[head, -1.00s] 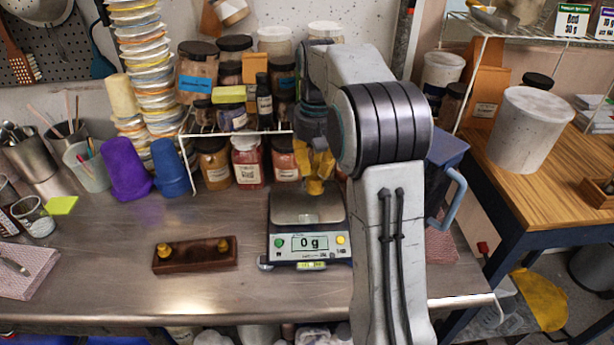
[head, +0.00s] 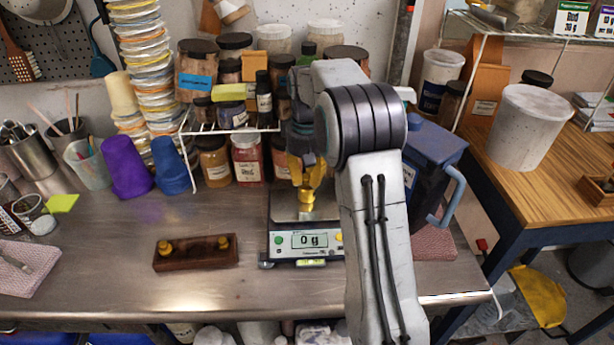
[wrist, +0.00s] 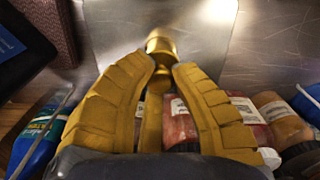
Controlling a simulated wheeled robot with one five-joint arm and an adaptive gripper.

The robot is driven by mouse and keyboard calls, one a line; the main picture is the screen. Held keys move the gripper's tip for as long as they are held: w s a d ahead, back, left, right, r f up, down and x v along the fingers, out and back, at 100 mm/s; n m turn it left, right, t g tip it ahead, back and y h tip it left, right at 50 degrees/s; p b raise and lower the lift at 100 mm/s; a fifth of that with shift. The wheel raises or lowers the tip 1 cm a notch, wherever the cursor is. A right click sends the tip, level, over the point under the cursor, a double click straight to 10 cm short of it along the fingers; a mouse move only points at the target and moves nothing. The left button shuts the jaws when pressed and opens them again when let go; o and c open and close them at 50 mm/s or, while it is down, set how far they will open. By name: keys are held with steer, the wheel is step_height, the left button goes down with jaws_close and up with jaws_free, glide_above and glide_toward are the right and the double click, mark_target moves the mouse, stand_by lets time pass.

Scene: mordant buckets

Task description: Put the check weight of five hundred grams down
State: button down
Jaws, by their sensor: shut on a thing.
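My gripper (head: 306,181) has yellow fingers shut on a brass weight (head: 306,202), which hangs upright beneath the fingertips. The wrist view shows the weight (wrist: 160,42) between the fingertips (wrist: 162,66), over a bare metal plate. In the head view the weight is in front of the pan (head: 284,209) of a bench scale (head: 309,241). The scale's display reads 0 g. I cannot tell how small the gap under the weight is. A dark wooden block (head: 196,260) with two brass knobbed weights stands left of the scale.
Jars (head: 247,160) and a wire rack (head: 190,150) stand close behind the scale. A blue jug (head: 432,165) stands to the right, beyond my arm. The steel bench (head: 200,300) is clear in front. Purple (head: 125,168) and blue cups are at the left.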

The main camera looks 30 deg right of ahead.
mark_target(307, 176)
steer(key=c, duration=1.2)
jaws_free()
steer(key=shift+f, duration=0.15)
step_height(307, 176, up, 12)
steer(key=p, duration=0.2)
steer(key=s+a+r+t, duration=0.1)
steer(key=s+a+r, duration=0.25)
steer(key=s, duration=0.25)
steer(key=s+a+f+t, duration=0.1)
steer(key=s+a+f, duration=0.1)
steer(key=s, duration=0.5)
steer(key=s+a+f+n+t, duration=0.1)
steer(key=s+a+f, duration=0.1)
steer(key=s, duration=0.5)
steer(key=s+a+f+t, duration=0.1)
steer(key=s+a+f, duration=0.2)
steer(key=s, duration=0.4)
steer(key=shift+f+n, duration=0.3)
steer(key=shift+f, duration=0.05)
stand_by(0.3)
